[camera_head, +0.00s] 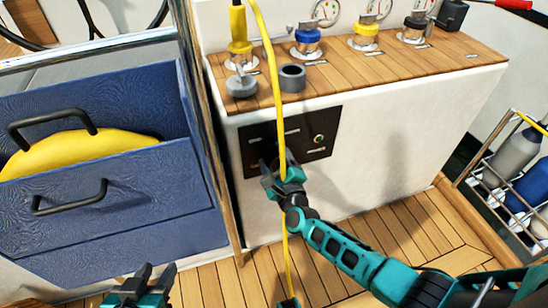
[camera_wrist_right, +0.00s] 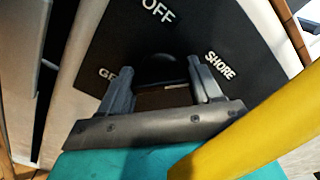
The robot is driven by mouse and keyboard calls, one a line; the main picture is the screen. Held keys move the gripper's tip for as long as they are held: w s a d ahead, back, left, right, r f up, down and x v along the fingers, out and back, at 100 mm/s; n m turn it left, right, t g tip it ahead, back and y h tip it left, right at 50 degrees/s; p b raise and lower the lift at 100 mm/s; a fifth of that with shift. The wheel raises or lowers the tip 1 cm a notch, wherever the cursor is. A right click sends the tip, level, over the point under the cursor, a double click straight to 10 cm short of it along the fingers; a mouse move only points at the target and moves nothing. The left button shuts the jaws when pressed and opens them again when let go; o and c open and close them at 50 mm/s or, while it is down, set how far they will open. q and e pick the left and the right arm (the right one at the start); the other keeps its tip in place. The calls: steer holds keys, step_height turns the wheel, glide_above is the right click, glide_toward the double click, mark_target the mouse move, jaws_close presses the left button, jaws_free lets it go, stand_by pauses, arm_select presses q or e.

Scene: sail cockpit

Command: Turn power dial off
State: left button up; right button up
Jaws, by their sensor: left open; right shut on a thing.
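The black power panel (camera_head: 305,147) is on the white cabinet front; the right wrist view shows it close up (camera_wrist_right: 115,45), with white OFF at the top, SHORE at the right and a partly covered label at the left. The dark power dial (camera_wrist_right: 155,70) is between the fingers of my right gripper (camera_wrist_right: 160,78), which is shut on it. In the head view my right gripper (camera_head: 276,172) is at the panel's lower left and hides the dial. Where the dial points is not clear. My left gripper (camera_head: 140,284) is open and empty at the bottom left.
A yellow cable (camera_head: 274,75) hangs in front of the panel, close to my right gripper. Several valves with gauges stand on the wooden top (camera_head: 340,70). Blue drawers (camera_head: 110,190) are at the left, a bottle rack (camera_head: 490,185) at the right.

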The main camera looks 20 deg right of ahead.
steer(key=n, duration=0.4)
steer(key=shift+a+n, duration=0.15)
steer(key=shift+n, duration=0.25)
steer(key=n, duration=0.4)
steer(key=shift+p, duration=0.35)
steer(key=shift+n, duration=1.2)
steer(key=n, duration=0.3)
steer(key=shift+p, duration=0.35)
steer(key=shift+a+f+n, duration=0.1)
steer(key=shift+f+n, duration=0.05)
steer(key=shift+n, duration=1.25)
